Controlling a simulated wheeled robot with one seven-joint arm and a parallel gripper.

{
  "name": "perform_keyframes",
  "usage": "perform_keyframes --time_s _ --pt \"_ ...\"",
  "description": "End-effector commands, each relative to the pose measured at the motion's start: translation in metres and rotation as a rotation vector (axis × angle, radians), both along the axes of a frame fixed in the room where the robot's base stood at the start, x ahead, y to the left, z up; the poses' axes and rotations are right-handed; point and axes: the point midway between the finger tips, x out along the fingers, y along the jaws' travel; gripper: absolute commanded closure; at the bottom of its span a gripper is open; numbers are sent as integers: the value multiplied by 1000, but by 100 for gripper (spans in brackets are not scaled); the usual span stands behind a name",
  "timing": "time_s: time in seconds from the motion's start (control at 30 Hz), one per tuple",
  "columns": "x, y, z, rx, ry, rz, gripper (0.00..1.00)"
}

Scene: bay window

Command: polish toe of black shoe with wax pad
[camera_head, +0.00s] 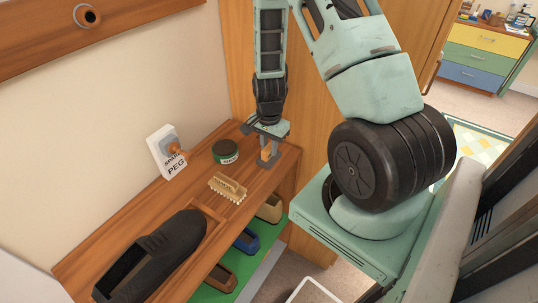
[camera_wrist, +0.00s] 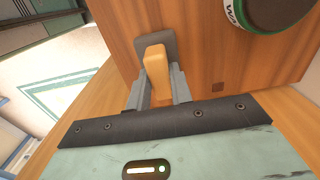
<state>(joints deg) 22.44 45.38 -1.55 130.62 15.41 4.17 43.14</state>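The wax pad is a dark grey pad with an upright tan handle (camera_wrist: 157,72). It is at the far end of the wooden bench top, near the right edge. My gripper (camera_head: 268,155) points down over it. In the wrist view, the fingers of my gripper (camera_wrist: 160,88) stand on both sides of the handle and appear to touch it, so it looks shut on the handle. The pad seems to rest on the wood. The black shoe (camera_head: 160,255) lies at the near left end of the bench, partly in a wooden holder.
A white card reading PEG (camera_head: 166,151) leans by the wall. Several shoes sit on the green shelf below. A wall rail (camera_head: 130,27) runs above.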

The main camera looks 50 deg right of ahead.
Motion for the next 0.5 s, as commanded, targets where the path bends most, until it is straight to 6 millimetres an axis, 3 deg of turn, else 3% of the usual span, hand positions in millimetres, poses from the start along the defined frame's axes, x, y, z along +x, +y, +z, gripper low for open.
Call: perform_keyframes --time_s 0.17,0.5 --pt "0 0 4 0 0 0 100" --pt "0 0 30 -1 -1 1 100"
